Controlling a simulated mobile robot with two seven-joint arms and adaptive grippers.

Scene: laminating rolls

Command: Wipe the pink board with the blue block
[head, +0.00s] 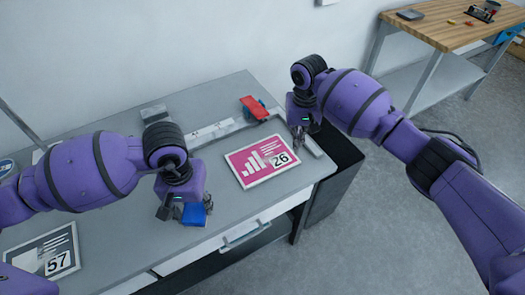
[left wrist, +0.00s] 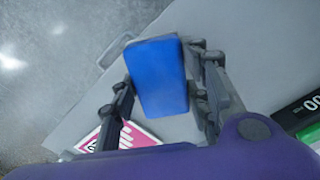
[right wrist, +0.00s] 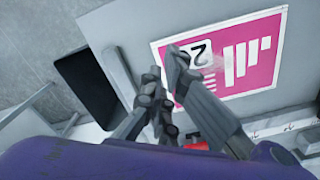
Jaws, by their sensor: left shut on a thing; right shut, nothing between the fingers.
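The pink board (head: 262,161), with white bars and the number 26, lies flat on the grey table. It shows large in the right wrist view (right wrist: 262,65), with a pale smudge near its white bars, and partly in the left wrist view (left wrist: 135,137). My left gripper (head: 184,210) is shut on the blue block (head: 195,214), left of the board near the table's front edge. The block also fills the middle of the left wrist view (left wrist: 158,77). My right gripper (head: 299,138) is shut and empty, near the board's upper right corner in the head view.
A dark board marked 57 (head: 42,255) lies at the table's left. A red-topped item with blue (head: 254,107) and a long flat strip (head: 213,130) lie behind the pink board. A drawer handle (head: 246,237) is on the front. A wooden workbench (head: 455,22) stands far right.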

